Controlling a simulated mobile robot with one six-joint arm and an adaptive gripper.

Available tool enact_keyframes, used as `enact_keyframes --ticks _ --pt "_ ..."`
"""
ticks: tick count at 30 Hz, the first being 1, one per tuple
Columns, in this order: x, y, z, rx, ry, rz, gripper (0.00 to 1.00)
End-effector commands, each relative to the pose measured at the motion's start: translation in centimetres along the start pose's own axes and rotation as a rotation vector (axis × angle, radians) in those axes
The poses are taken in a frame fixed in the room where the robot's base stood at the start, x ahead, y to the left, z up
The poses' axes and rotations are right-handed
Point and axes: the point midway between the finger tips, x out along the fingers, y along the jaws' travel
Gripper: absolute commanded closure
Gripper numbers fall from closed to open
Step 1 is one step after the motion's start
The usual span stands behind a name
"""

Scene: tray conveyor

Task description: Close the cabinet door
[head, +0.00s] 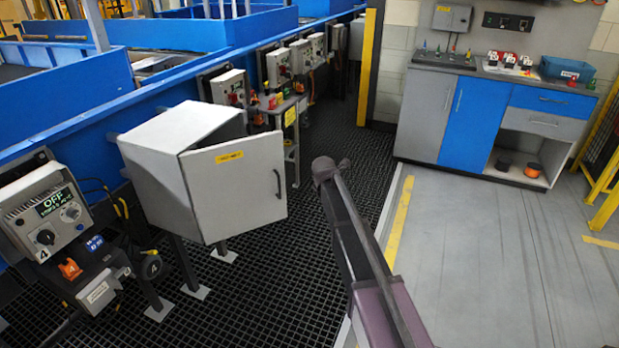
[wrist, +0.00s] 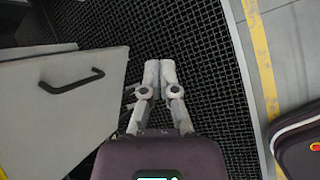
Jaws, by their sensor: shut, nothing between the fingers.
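The cabinet (head: 160,145) is a light grey box on legs at the left middle of the head view. Its grey door (head: 232,195) stands partly open, with the handle edge swung out to the right and a gap showing behind its top edge. The door has a yellow label and a dark handle (head: 278,183). In the wrist view the door (wrist: 60,115) and handle (wrist: 72,80) are at the left. My gripper (wrist: 160,64) is shut and empty, to the right of the door's free edge, over dark grating. I see no contact. The cabinet's inside is hidden.
A control box (head: 48,212) stands left of the cabinet. A small stand (head: 291,125) and more control boxes line the blue conveyor (head: 100,115) behind. A yellow post (head: 370,60) rises beyond. A blue and grey workbench (head: 475,115) is at back right. The grey floor is clear.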

Motion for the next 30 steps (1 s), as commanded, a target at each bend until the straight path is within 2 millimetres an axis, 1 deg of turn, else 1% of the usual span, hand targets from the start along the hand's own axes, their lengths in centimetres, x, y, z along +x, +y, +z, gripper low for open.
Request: enact_keyframes --ticks 1,9,17,21,30 --pt "-0.7 -2.0 -0.2 0.082 0.011 -0.019 1.0" --pt "-3.2 -10.2 -0.7 0.563 0.049 -0.139 1.0" --pt "-6.0 -17.6 -1.9 1.019 0.047 -0.269 1.0" --pt "-7.8 -21.3 -2.9 1.262 0.03 -0.345 1.0" --pt "-11.8 -28.9 -5.5 1.772 -0.056 -0.519 1.0"
